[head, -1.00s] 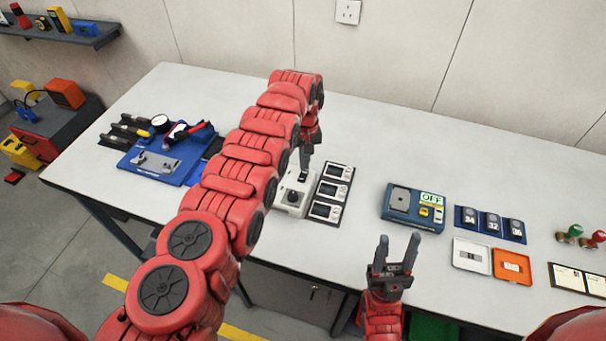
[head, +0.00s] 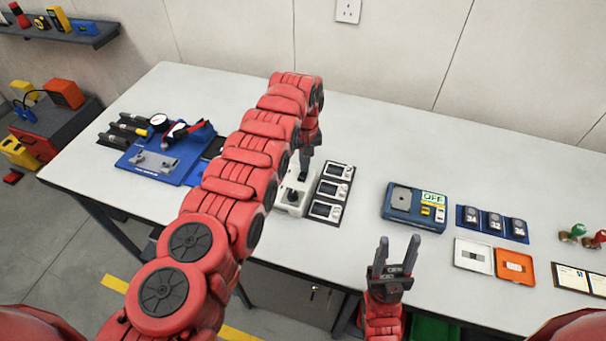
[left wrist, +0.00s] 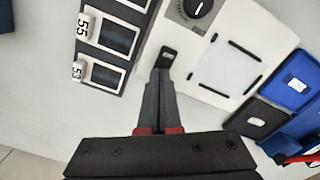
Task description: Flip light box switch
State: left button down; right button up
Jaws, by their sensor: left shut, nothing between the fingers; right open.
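The white light box (head: 289,206) stands on the bench, with a black round knob (head: 292,196) on top. In the left wrist view the light box (left wrist: 229,52) shows its dial (left wrist: 198,8), a pale framed panel and a small black switch (left wrist: 167,56) near its edge. My left gripper (head: 304,174) is shut and empty, pointing down over the box. In the left wrist view the left fingertips (left wrist: 159,76) overlap the lower end of the switch; I cannot tell whether they touch it. My right gripper (head: 397,245) is open and empty by the bench's front edge.
A dark rack of framed films (head: 331,192) lies right beside the light box. A blue device reading OFF (head: 412,207) stands further right, near numbered blocks (head: 493,223). A blue board with tools (head: 163,155) lies left. The bench behind is clear.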

pick_arm(q)
jog(key=shift+f+b, duration=0.3)
jog(key=shift+f, duration=0.05)
jog(key=shift+r, duration=0.15)
notch_tip(320, 180, up, 7)
jog(key=p, duration=0.6)
jog(key=shift+p, duration=0.4)
